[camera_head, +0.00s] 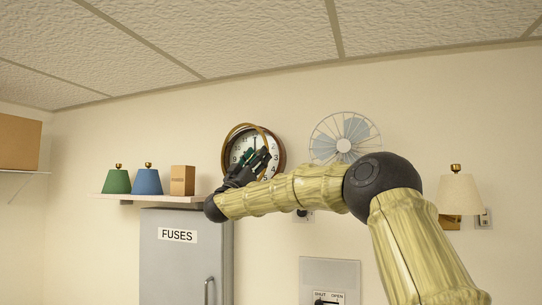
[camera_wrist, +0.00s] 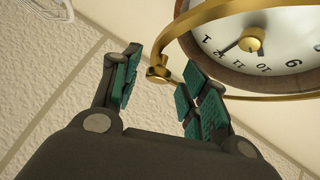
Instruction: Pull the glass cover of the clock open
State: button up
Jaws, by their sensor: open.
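The round clock (camera_head: 282,155) hangs on the wall with a brown rim and a white dial. Its brass-framed glass cover (camera_wrist: 200,20) stands tilted away from the dial, partly open. In the head view the brass ring (camera_head: 229,139) sits offset to the left of the clock's rim. A small brass knob (camera_wrist: 157,74) on the ring lies between my gripper's fingers in the wrist view. My gripper (camera_wrist: 160,72) is open, with dark fingers and green pads spread on either side of the knob. In the head view my gripper (camera_head: 257,160) covers the lower part of the clock.
A fan (camera_head: 345,138) is right of the clock. A shelf (camera_head: 150,197) at left holds a green lampshade, a blue lampshade and a small box (camera_head: 183,180). A grey fuse cabinet (camera_head: 180,262) stands below. A cream lamp (camera_head: 459,194) is at right.

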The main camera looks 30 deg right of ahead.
jog(key=shift+s+d+r, duration=0.1)
jog(key=b+v, duration=0.9)
jog(key=v, duration=0.3)
jog(key=shift+b, duration=0.35)
dwell(1.4)
jog(key=shift+f, duration=0.25)
